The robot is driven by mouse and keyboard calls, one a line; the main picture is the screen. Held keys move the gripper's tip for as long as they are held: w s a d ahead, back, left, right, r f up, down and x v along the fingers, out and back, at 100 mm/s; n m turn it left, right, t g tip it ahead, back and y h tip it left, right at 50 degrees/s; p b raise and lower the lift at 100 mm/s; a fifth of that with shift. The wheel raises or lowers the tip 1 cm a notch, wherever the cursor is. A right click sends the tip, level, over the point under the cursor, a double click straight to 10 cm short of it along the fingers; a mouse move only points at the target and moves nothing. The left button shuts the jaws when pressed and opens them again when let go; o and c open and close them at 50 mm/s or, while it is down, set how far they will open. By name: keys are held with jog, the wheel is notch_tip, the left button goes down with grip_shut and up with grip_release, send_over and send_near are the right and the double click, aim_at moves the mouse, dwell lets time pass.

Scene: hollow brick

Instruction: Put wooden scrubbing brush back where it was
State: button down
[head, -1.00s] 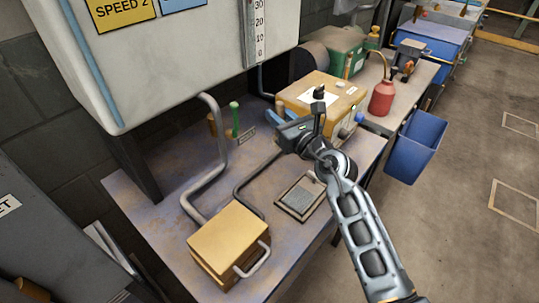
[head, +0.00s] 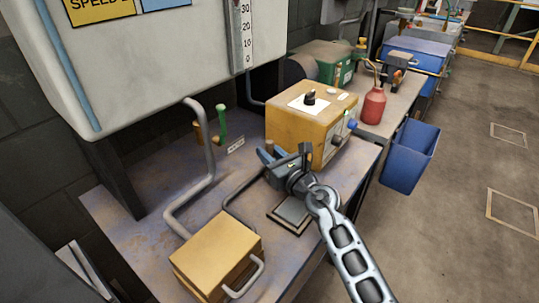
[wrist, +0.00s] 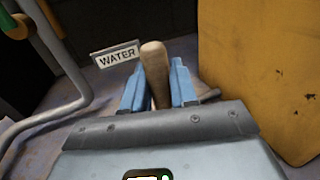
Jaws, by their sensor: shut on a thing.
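My gripper (head: 272,160) is over the bench, by the left side of the yellow control box. In the wrist view its blue fingers (wrist: 132,88) are shut on the wooden scrubbing brush (wrist: 154,72), which shows as a rounded brown wooden end rising between them. The rest of the brush is hidden behind the gripper body. In the head view I cannot make out the brush clearly. A "WATER" label (wrist: 117,54) lies just beyond and left of the fingers; it also shows in the head view (head: 236,146).
The yellow control box (head: 292,130) stands close on the gripper's right. A framed grey pad (head: 291,212) lies below the gripper. A bent grey pipe (head: 207,150), green upright handle (head: 222,122) and tan handled box (head: 216,255) are left. A red bottle (head: 373,106) stands behind right.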

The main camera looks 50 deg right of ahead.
jog(key=shift+f, duration=0.1)
jog(key=shift+f, duration=0.1)
jog(key=c, duration=0.9)
grip_release()
